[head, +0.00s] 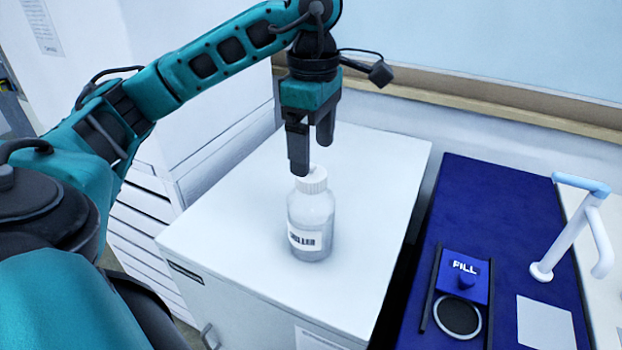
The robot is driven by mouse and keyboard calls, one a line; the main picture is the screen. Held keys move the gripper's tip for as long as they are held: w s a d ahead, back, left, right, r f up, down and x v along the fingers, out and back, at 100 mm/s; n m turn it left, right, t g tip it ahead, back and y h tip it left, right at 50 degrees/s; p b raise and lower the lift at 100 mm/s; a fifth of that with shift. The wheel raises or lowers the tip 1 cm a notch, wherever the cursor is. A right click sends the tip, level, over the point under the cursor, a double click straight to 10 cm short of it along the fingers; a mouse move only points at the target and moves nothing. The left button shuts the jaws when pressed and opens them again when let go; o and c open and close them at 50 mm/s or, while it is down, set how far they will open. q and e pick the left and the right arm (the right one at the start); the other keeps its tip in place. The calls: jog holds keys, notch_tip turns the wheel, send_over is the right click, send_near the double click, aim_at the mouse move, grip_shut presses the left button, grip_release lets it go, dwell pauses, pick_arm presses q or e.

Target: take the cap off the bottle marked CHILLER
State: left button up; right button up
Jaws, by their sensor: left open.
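A clear bottle (311,222) stands upright on a white cabinet top (370,190). A label on its front carries dark print too small to read with certainty. A white ribbed cap (312,180) sits on its neck. My left gripper (312,158) points down just above and behind the cap, with its fingers spread and nothing between them. One finger tip comes close to the cap's upper left edge; I cannot tell whether it touches. My right gripper does not show.
A white and blue tap-like fixture (568,235) stands farther right. The cabinet top around the bottle is clear.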

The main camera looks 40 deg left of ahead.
pick_arm(q)
jog(key=shift+s+a+f, duration=0.1)
jog(key=shift+f, duration=2.25)
jog(key=c, duration=1.1)
jog(key=shift+r, duration=0.1)
jog(key=shift+r, duration=0.6)
notch_tip(320, 180, up, 8)
jog(key=p, duration=0.2)
jog(key=shift+r+p, duration=0.1)
jog(key=shift+p, duration=0.2)
jog(key=shift+r, duration=0.2)
notch_tip(320, 180, up, 10)
jog(key=shift+f+b, duration=0.15)
jog(key=shift+b, duration=0.25)
